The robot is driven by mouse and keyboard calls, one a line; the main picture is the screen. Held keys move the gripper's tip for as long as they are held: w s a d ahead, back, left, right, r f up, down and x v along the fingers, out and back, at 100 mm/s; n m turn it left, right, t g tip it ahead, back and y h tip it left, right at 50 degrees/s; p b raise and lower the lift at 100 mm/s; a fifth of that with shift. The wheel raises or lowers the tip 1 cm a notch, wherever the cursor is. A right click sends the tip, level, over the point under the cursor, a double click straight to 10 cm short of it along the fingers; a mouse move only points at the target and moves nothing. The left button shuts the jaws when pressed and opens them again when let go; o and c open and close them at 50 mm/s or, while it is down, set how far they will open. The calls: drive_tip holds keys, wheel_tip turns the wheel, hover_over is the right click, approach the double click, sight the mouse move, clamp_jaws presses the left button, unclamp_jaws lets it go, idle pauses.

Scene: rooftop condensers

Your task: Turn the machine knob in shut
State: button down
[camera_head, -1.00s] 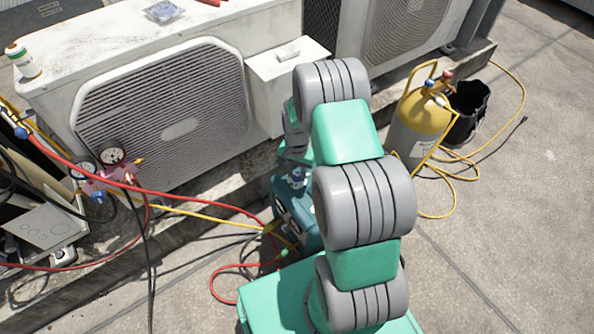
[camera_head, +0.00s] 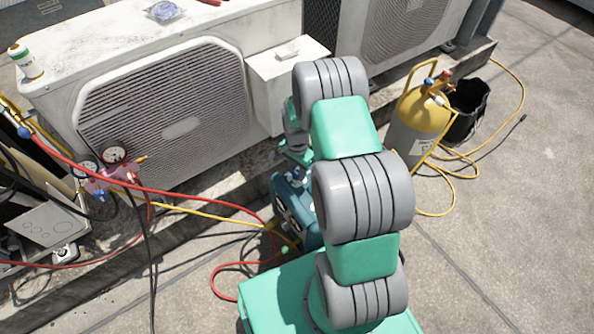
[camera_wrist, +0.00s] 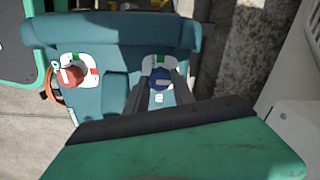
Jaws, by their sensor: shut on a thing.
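The teal machine (camera_head: 292,208) stands on the roof beside the condenser ledge, partly hidden by my arm in the head view. The wrist view shows its top panel (camera_wrist: 112,84) with two knobs. A red knob (camera_wrist: 70,76) on the left sits on a white plate with green and red marks. A blue knob (camera_wrist: 159,78) on the right sits on a similar plate with a green mark at its top. My gripper (camera_wrist: 160,76) has one dark finger on each side of the blue knob and is shut on it. The fingers hide part of its plate.
A white condenser (camera_head: 165,115) stands behind. The roof at lower right is clear.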

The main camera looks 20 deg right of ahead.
sight(297, 174)
drive_tip(key=shift+a, duration=0.1)
drive_tip(key=c, duration=1.1)
unclamp_jaws()
drive_tip(key=shift+o, duration=0.2)
wheel_tip(297, 174, up, 8)
drive_tip(key=p, duration=0.2)
drive_tip(key=shift+f+p, duration=0.1)
drive_tip(key=shift+p, duration=0.2)
